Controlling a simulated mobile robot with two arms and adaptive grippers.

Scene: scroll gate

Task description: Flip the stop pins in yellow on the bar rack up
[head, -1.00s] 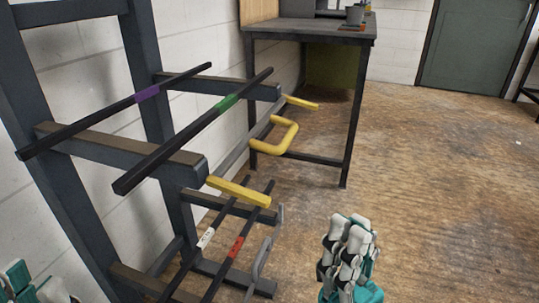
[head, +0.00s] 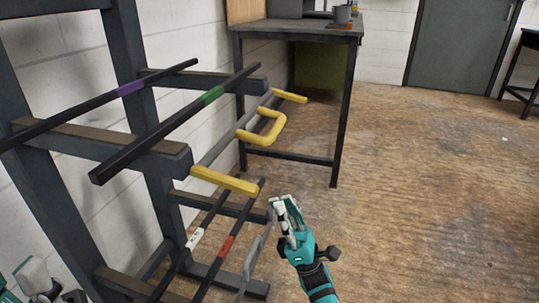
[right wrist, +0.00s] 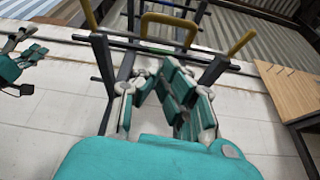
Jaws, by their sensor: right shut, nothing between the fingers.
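The yellow stop mechanism runs along a grey rod at the ends of the rack's upper arms. It has a near yellow pin (head: 225,180), a yellow U-shaped handle (head: 264,128) and a far yellow pin (head: 290,96). The pins stick outward, roughly level. The U handle also shows in the right wrist view (right wrist: 168,20). My right gripper (head: 280,206) is shut and empty, just right of and below the near pin, apart from the handle. My left gripper (head: 52,284) shows only partly at the lower left corner; its opening is unclear.
The bar rack (head: 115,148) holds a purple-banded bar (head: 130,88) and a green-banded bar (head: 212,95) on its upper arms. Bars with white and red bands lie lower, near a grey lower handle (head: 255,258). A dark table (head: 300,27) stands behind. Floor to the right is clear.

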